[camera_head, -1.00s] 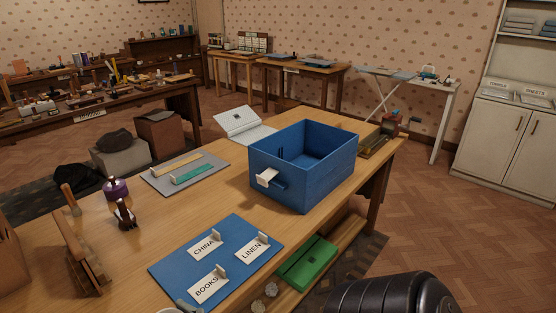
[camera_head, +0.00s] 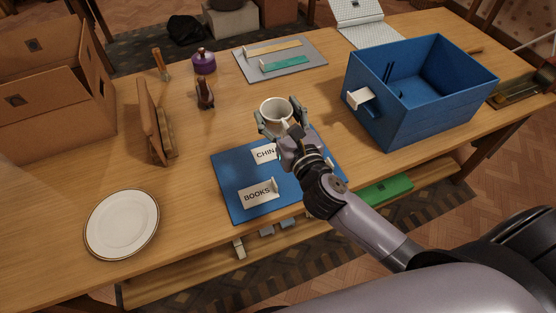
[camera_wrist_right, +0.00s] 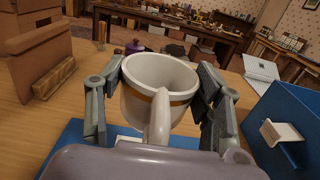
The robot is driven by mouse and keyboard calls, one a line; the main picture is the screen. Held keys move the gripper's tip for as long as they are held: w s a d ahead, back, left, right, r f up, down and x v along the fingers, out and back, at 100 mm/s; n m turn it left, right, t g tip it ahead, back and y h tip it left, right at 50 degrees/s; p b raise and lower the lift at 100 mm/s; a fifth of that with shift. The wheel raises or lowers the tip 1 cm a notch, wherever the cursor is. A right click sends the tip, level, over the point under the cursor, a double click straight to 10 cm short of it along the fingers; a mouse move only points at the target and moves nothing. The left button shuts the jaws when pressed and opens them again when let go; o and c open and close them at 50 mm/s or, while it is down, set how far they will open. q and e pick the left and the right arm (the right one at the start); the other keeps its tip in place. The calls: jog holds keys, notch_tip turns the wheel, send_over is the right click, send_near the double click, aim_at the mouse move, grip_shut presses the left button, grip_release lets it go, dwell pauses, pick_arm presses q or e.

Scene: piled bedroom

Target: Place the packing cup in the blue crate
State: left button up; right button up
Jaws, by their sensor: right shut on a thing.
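The packing cup (camera_head: 277,108) is white with a tan band and a handle. My right gripper (camera_head: 282,124) is shut on it and holds it upright above the far part of the blue label mat. In the right wrist view the cup (camera_wrist_right: 158,84) sits between the two fingers of the right gripper (camera_wrist_right: 160,95), its handle towards the camera. The blue crate (camera_head: 412,112) stands on the table to the right of the cup, open at the top, with a white tag on its left side. The crate (camera_wrist_right: 284,115) also shows at the right wrist view's right edge. My left gripper is out of view.
The blue mat (camera_head: 231,182) carries label cards, partly hidden by my arm. A white plate (camera_head: 122,224) lies at the front left. Cardboard boxes (camera_head: 50,100), a wooden stand (camera_head: 152,125), a purple pot (camera_head: 204,62) and a grey board (camera_head: 280,59) stand around. Bare tabletop separates mat and crate.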

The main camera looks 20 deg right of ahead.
jog(key=shift+d+f+b, duration=0.1)
jog(key=shift+f+b, duration=3.35)
jog(key=shift+f, duration=4.65)
jog(key=shift+f, duration=0.1)
jog(key=o, duration=1.2)
jog(key=shift+f, duration=0.15)
jog(key=o, duration=0.5)
